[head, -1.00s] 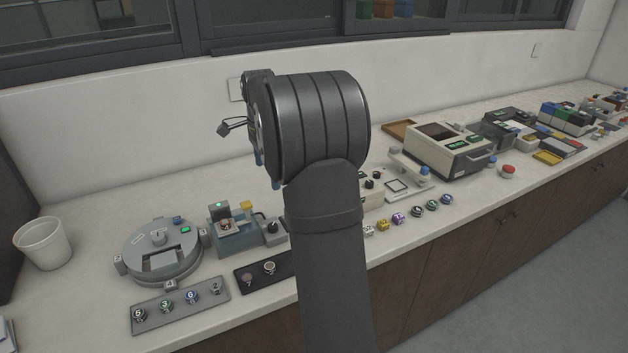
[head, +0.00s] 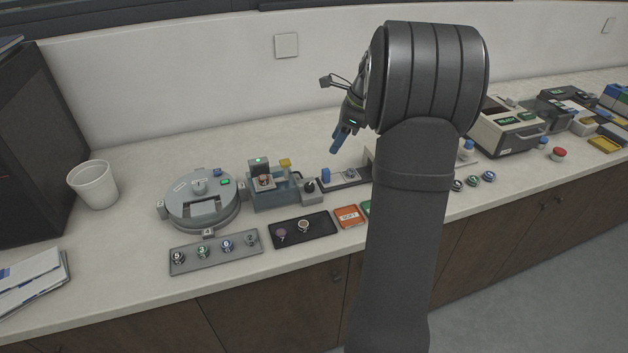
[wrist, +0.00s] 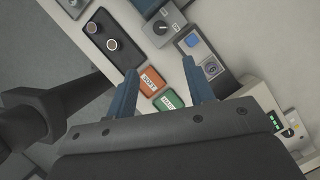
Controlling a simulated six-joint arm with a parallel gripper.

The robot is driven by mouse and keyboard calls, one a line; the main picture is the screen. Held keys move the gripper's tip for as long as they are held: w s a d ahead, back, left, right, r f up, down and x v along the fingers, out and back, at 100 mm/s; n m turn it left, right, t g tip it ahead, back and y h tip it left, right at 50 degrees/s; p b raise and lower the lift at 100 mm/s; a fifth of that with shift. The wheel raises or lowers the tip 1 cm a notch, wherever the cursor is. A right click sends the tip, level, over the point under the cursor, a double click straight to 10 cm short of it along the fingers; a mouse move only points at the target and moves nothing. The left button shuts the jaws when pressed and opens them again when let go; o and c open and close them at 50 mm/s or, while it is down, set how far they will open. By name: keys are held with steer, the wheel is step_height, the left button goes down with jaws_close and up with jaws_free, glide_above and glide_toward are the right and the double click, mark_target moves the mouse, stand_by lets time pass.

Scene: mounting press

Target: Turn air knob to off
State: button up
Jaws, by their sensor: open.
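A small grey box with a dark knob (head: 309,186) stands at the right end of the blue-grey press (head: 270,190). The knob also shows in the wrist view (wrist: 160,27), with a pale pointer mark. I cannot read a label on it, so I cannot confirm it is the air knob. My gripper (head: 340,140) hangs above the bench, right of and higher than that knob. In the wrist view my gripper (wrist: 160,68) has its two blue fingers apart with nothing held between them. The knob lies beyond the fingertips, untouched.
A round grey turntable (head: 190,212) stands left of the press. A dark tray (head: 318,236), an orange card (head: 350,216) and a green card (wrist: 169,101) lie in front. A grey plate with blue parts (head: 345,179) is right of the knob box. A white bin (head: 94,186) stands left.

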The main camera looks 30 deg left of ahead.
mark_target(311, 185)
steer(key=x, duration=1.7)
steer(key=shift+d+f, duration=0.1)
steer(key=shift+f, duration=0.05)
steer(key=shift+c, duration=0.2)
steer(key=c, duration=0.9)
